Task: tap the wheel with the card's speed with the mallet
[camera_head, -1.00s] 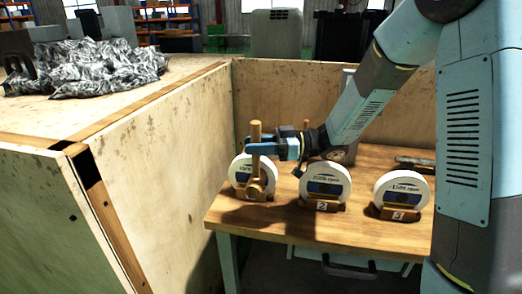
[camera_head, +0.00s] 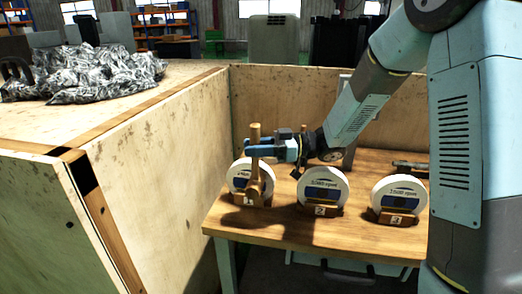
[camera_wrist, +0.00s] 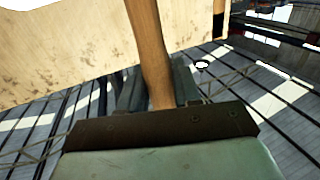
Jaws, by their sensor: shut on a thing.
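Three white grinding wheels stand upright in numbered wooden holders on a wooden bench: wheel 1 (camera_head: 239,177) at left, wheel 2 (camera_head: 322,187) in the middle, wheel 3 (camera_head: 400,193) at right. Each has a printed rpm label; the figures are too small to read surely. My gripper (camera_head: 257,151) is shut on the upright wooden handle of the mallet (camera_head: 255,132). The mallet's lower end is in front of wheel 1 and partly covers it; I cannot tell whether they touch. The handle (camera_wrist: 150,50) also shows between my fingers in the wrist view. No card is recognisable.
The wooden bench (camera_head: 285,232) has free room in front of the wheels. Plywood walls (camera_head: 155,165) enclose it at left and behind. A dark tool-like object (camera_head: 410,167) lies behind wheel 3. Crumpled silver sheeting (camera_head: 85,72) lies on the crate top at left.

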